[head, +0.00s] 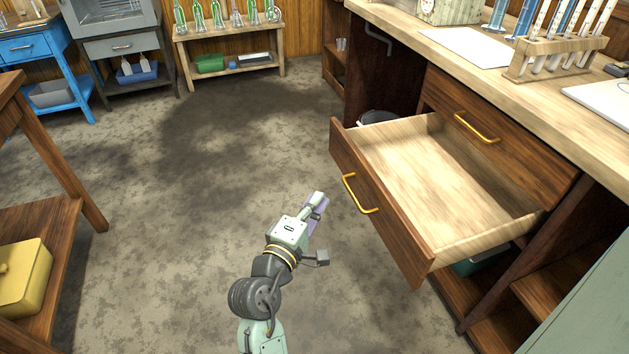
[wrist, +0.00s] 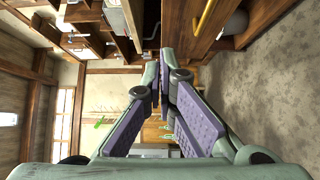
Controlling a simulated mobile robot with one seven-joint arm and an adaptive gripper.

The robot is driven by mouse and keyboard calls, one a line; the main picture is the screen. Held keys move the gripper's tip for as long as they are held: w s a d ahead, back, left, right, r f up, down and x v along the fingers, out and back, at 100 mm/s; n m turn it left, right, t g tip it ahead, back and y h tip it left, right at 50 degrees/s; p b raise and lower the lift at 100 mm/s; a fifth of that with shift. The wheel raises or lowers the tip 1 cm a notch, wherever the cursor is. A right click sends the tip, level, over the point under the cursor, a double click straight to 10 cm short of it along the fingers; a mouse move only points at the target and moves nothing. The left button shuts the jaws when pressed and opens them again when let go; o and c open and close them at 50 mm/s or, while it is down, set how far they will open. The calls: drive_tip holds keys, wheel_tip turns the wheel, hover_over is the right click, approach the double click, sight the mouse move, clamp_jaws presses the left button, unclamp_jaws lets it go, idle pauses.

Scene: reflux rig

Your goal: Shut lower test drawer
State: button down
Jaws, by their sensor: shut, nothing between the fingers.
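The lower test drawer (head: 390,225) is pulled well out of the wooden bench on the right, and its pale interior is empty. Its dark wood front carries a yellow bar handle (head: 360,194). My gripper (head: 318,203) is shut and empty, in front of the drawer and left of the handle, with a visible gap to it in the head view. In the wrist view the two purple-padded fingers (wrist: 163,65) come together at the tips. There the dark wood drawer front (wrist: 180,22) and its yellow handle (wrist: 203,18) show at the top, beyond the fingertips.
The upper drawer (head: 490,145) is shut, with its own yellow handle. The worktop (head: 430,20) holds a test tube rack (head: 555,58). A wooden shelf unit (head: 45,215) with a yellow box (head: 22,278) stands at left. The floor (head: 200,220) between is clear.

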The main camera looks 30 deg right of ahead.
drive_tip(key=p, duration=0.2)
hover_over(349, 188)
drive_tip(key=a, duration=0.4)
drive_tip(key=shift+d+p, duration=0.55)
drive_tip(key=shift+d, duration=1.45)
